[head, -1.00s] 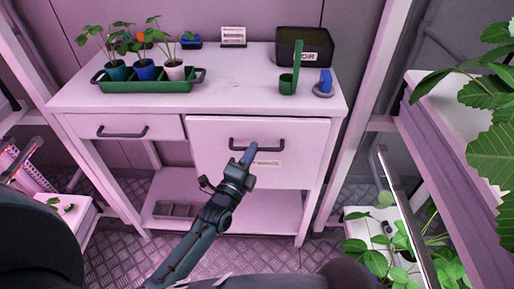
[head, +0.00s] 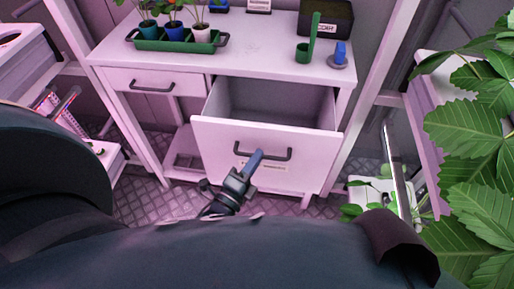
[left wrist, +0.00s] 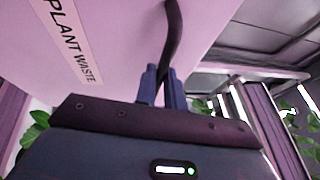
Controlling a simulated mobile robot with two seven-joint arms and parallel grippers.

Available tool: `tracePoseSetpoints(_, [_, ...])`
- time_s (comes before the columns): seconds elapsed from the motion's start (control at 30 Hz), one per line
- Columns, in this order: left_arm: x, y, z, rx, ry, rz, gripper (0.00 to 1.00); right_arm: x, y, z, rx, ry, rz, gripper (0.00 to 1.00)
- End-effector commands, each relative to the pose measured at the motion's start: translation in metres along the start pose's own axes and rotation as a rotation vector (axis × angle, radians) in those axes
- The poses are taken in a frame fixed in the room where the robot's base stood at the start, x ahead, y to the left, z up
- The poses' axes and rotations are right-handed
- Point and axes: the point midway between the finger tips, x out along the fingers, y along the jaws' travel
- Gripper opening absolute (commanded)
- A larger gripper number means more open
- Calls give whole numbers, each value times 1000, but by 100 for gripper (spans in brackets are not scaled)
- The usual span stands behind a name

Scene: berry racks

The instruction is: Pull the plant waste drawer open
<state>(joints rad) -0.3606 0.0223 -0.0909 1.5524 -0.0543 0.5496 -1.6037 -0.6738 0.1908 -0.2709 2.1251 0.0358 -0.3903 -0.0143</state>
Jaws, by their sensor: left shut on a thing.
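The plant waste drawer (head: 222,133) is the large right-hand drawer of the pale bench. It stands well open, and its empty-looking inside shows behind the front. Its dark bar handle (head: 282,154) runs across the front above a label. My left gripper (head: 256,157) is shut on the handle near its middle. In the left wrist view the blue fingers (left wrist: 160,82) close around the dark handle (left wrist: 173,40), beside the label reading PLANT WASTE (left wrist: 75,40). My right gripper is not in view.
A smaller drawer (head: 180,85) at left is shut. On the bench top (head: 255,60) stand a green tray (head: 175,46) of potted plants, a green scoop-like holder (head: 303,52), a blue-topped item (head: 339,55) and a black bin (head: 340,15). Leafy plants (head: 470,150) crowd the right side.

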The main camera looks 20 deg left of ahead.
Motion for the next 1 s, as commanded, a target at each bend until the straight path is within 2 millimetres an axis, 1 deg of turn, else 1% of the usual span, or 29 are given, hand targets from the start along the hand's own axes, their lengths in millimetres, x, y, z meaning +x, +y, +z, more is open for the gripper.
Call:
tracePoseSetpoints(0.2, [-4,-2,-2,1,-1,-2,0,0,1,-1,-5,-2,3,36])
tracePoseSetpoints(0.53, [-5,-1,-2,1,-1,-2,0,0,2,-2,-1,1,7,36])
tracePoseSetpoints(0.57, [-5,-1,-2,1,-1,-2,13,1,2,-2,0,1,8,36])
tracePoseSetpoints(0.8, [-4,-1,-2,1,-1,-2,33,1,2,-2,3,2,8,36])
tracePoseSetpoints(1.0, [-4,-2,-2,1,-1,-2,33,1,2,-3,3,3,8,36])
